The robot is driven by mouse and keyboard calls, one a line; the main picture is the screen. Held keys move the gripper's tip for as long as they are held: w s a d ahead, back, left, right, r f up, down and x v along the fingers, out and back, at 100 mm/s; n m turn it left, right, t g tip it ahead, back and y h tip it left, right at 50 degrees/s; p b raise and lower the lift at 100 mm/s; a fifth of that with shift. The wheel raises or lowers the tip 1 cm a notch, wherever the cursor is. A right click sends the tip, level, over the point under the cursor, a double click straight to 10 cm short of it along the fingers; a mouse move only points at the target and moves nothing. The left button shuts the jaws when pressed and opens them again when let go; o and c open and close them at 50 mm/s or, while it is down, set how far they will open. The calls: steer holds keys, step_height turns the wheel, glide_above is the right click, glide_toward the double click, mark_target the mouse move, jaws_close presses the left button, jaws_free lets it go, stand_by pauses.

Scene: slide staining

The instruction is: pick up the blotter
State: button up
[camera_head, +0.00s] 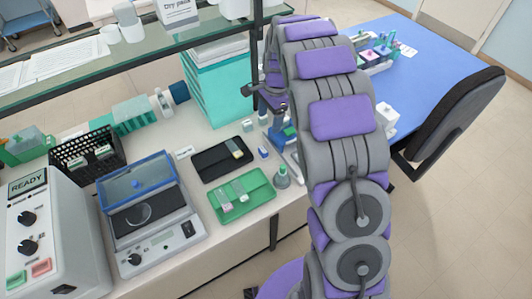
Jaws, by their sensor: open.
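My gripper (264,98) hangs at the end of my arched grey and purple arm, near the shelf post. Its dark fingers are spread apart, with nothing visible between them. It is above the back of the bench, beside a teal box stack. I cannot tell for certain which thing is the blotter. A small blue and grey item (286,134) lies on the bench below my gripper, partly hidden by my arm. A smaller blue and white item (263,152) lies just left of it. Both are apart from the gripper.
A black tray (208,169) and a green tray (225,212) hold slides. A small bottle (282,178) stands right of them. A blue-lidded device (150,238), a READY machine (80,225) and a black basket (73,178) fill the left. A glass shelf (150,48) overhangs the back.

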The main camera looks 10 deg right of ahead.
step_height(320, 180, down, 3)
steer(key=a, duration=0.2)
steer(key=b, duration=0.2)
glide_above(264, 149)
steer(key=f, duration=0.6)
steer(key=d+f, duration=0.1)
steer(key=f, duration=0.2)
steer(key=shift+s, duration=0.4)
steer(key=shift+a+f, duration=0.1)
steer(key=shift+a, duration=0.25)
steer(key=f, duration=0.1)
steer(key=f+b, duration=0.1)
steer(key=f, duration=0.3)
steer(key=shift+w+a, duration=0.35)
steer(key=shift+a, duration=0.05)
steer(key=shift+d, duration=0.45)
steer(key=shift+a, duration=0.6)
steer(key=c, duration=0.4)
steer(key=shift+a, duration=0.1)
steer(key=c, duration=0.3)
steer(key=shift+d, duration=0.55)
steer(key=c, duration=0.4)
